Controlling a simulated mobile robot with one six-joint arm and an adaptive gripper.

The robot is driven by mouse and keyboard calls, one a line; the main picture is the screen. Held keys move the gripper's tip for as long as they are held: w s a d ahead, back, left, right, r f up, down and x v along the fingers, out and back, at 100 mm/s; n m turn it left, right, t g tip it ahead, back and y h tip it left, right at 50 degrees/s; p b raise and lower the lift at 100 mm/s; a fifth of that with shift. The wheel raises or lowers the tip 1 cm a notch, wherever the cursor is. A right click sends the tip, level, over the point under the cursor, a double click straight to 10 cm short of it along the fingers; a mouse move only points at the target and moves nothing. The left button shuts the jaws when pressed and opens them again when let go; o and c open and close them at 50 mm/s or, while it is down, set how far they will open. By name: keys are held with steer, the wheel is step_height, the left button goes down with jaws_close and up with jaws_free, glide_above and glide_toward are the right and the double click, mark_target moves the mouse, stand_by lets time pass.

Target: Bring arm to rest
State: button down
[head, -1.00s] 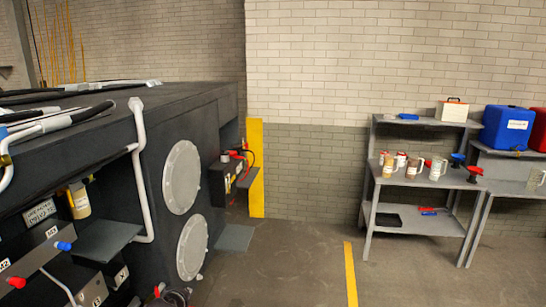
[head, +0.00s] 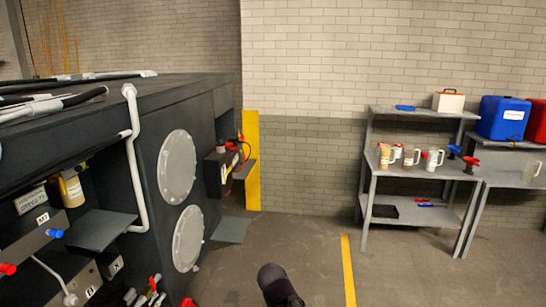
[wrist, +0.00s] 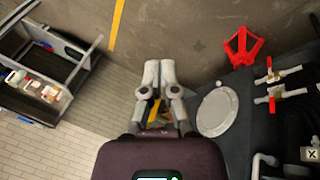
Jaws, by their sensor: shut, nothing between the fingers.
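My gripper (wrist: 159,68) shows in the wrist view with its two grey fingers together and nothing between them. It is over the floor, with the chassis to its right and the shelf to its left in that view. In the head view, only a dark rounded part of my arm (head: 278,285) shows at the bottom edge; the fingers are not visible there. The dark harvester chassis (head: 110,110) fills the left of the head view, apart from that arm part.
A grey shelf (head: 383,174) with cups and jugs stands by the brick wall, with a blue container (head: 502,117) to its right. A red valve-like part (wrist: 244,47) and round cover (wrist: 217,110) are on the right in the wrist view. Floor around the yellow line (head: 348,270) is clear.

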steer(key=s+d+f+m+g+y+b, duration=0.1)
steer(key=s+d+f+m+g, duration=0.1)
steer(key=d, duration=0.4)
steer(key=s+d+f+m+g+y+b, duration=0.1)
steer(key=s+d+f+m+g, duration=0.1)
steer(key=s+d, duration=0.3)
steer(key=shift+d+f+y, duration=0.2)
steer(key=shift+d+y, duration=0.1)
steer(key=shift+d, duration=0.85)
